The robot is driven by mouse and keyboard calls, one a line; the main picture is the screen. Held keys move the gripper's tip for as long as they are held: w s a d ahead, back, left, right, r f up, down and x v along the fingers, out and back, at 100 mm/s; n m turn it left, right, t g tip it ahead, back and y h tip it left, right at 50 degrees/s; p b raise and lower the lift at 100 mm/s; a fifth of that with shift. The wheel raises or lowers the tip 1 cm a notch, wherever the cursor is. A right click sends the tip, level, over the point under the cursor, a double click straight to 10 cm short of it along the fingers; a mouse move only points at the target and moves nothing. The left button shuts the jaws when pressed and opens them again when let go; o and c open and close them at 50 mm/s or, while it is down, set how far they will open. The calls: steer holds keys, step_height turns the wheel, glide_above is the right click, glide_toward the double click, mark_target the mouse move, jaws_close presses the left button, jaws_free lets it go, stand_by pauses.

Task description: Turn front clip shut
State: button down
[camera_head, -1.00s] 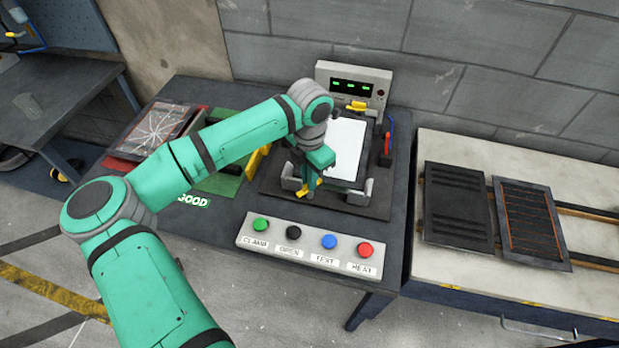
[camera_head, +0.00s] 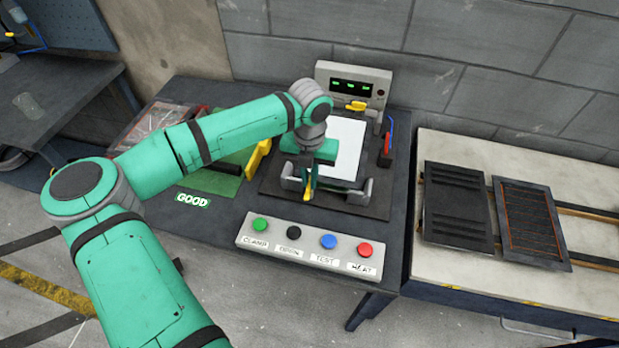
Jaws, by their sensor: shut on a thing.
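The front clip (camera_head: 307,195) is a small yellow lever at the near edge of the test fixture (camera_head: 372,192). It points roughly toward the camera. My gripper (camera_head: 308,182) is shut on it, seen from above and behind; the fingertips are small and partly hidden. A white panel (camera_head: 346,140) lies in the fixture, its left part covered by my arm. A second yellow clip (camera_head: 356,106) sits at the back of the fixture, lying roughly sideways.
A button box (camera_head: 310,245) with green, black, blue and red buttons stands in front. A display unit (camera_head: 352,85) stands behind the fixture. A green GOOD mat (camera_head: 215,178) lies left. Dark slotted panels (camera_head: 459,205) lie on the right bench.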

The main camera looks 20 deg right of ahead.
stand_by(0.4)
steer(key=c, duration=2.2)
jaws_free()
steer(key=shift+o, duration=0.2)
steer(key=shift+r, duration=0.1)
step_height(320, 180, up, 11)
steer(key=shift+f, duration=0.2)
